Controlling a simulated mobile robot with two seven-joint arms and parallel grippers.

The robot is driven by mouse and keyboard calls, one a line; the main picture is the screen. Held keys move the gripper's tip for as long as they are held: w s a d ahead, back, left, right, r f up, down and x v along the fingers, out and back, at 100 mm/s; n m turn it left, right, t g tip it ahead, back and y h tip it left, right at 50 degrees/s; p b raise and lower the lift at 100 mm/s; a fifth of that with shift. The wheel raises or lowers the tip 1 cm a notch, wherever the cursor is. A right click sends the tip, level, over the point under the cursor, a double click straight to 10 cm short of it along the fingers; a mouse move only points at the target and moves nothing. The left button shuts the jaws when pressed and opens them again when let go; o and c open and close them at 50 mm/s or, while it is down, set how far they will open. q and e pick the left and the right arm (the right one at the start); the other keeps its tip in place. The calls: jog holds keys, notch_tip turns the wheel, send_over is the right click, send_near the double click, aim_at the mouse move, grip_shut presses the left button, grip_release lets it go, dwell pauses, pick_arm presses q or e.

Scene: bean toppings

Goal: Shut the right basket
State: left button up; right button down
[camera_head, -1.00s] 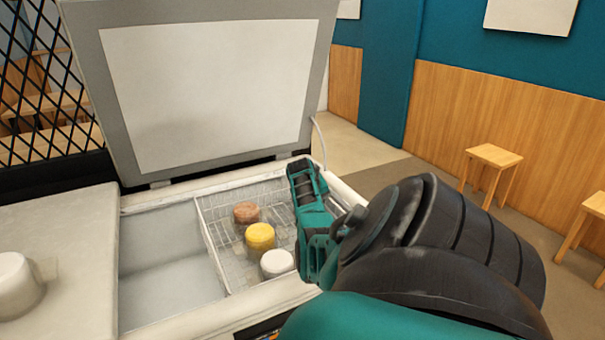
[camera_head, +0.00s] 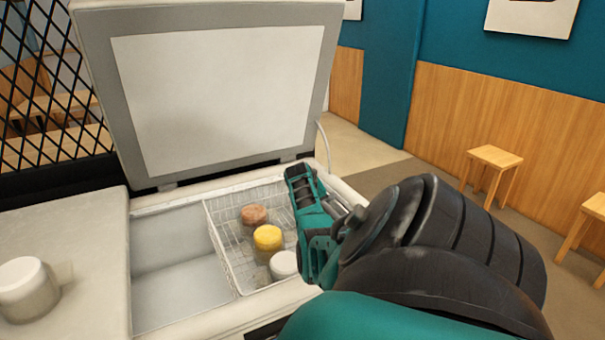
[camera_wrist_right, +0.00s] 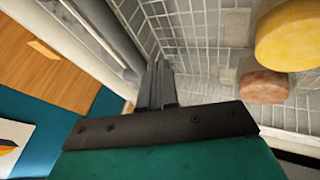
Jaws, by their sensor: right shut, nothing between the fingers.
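A white wire basket (camera_head: 229,259) sits in the right part of an open white chest freezer (camera_head: 150,205). It holds a brown-lidded (camera_head: 254,215), a yellow (camera_head: 268,238) and a white tub (camera_head: 284,265). My right gripper (camera_head: 298,172) is over the basket's right side, hiding that edge. In the right wrist view its fingers (camera_wrist_right: 158,80) are shut and empty, close to the basket's wire wall (camera_wrist_right: 190,40); contact cannot be told. The freezer lid (camera_head: 215,95) stands raised at the back. My left gripper is out of view.
A white round container (camera_head: 25,285) stands on the pale counter (camera_head: 75,230) at the left. The freezer's left part is empty. A black lattice (camera_head: 50,100) is behind the counter. Wooden stools (camera_head: 495,157) stand on the floor at the right.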

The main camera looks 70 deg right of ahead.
jog(key=v, duration=1)
jog(key=shift+w+a+p, duration=0.2)
jog(key=shift+a+p, duration=0.05)
jog(key=shift+p, duration=0.05)
